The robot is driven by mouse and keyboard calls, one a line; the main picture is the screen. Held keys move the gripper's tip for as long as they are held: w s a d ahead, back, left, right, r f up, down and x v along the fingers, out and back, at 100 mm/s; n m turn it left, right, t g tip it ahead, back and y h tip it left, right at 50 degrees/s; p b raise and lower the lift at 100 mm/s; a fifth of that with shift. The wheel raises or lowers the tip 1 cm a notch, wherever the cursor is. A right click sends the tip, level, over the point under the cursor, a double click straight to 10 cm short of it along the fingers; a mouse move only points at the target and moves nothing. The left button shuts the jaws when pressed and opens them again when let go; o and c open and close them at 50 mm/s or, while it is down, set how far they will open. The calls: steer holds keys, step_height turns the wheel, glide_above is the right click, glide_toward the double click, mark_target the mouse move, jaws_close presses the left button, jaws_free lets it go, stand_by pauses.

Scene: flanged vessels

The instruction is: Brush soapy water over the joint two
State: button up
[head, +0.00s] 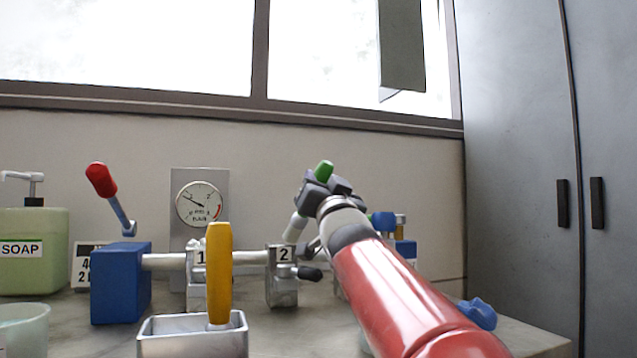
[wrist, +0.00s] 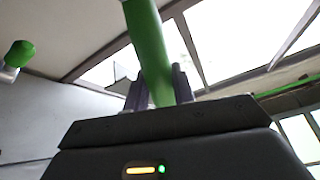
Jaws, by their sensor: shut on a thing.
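My gripper (head: 322,188) is shut on a green-handled brush (head: 324,170), and the green handle also shows between the jaws in the wrist view (wrist: 150,55). The brush tilts, with its pale lower part (head: 295,228) pointing down and left. Its lower end appears just above joint two, the grey block labelled 2 (head: 284,256); I cannot tell whether it touches. A white pipe (head: 165,261) runs from a blue block through joint one (head: 200,257) to joint two. The area right of joint two is partly hidden by my arm.
A metal tray (head: 190,340) holds an upright yellow-handled tool (head: 218,268) in front. A soap bottle (head: 35,270) and pale cup (head: 22,325) stand left. A red-tipped lever (head: 102,180) rises above the blue block (head: 120,285). A gauge (head: 200,204) stands behind. A blue cloth (head: 478,314) lies right.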

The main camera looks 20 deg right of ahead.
steer(key=shift+w+p, duration=0.55)
steer(key=shift+w, duration=2.05)
steer(key=shift+s+b, duration=0.85)
steer(key=shift+s, duration=2.15)
step_height(320, 180, up, 6)
steer(key=p, duration=0.5)
steer(key=shift+p, duration=0.3)
step_height(320, 180, up, 3)
steer(key=p, duration=0.3)
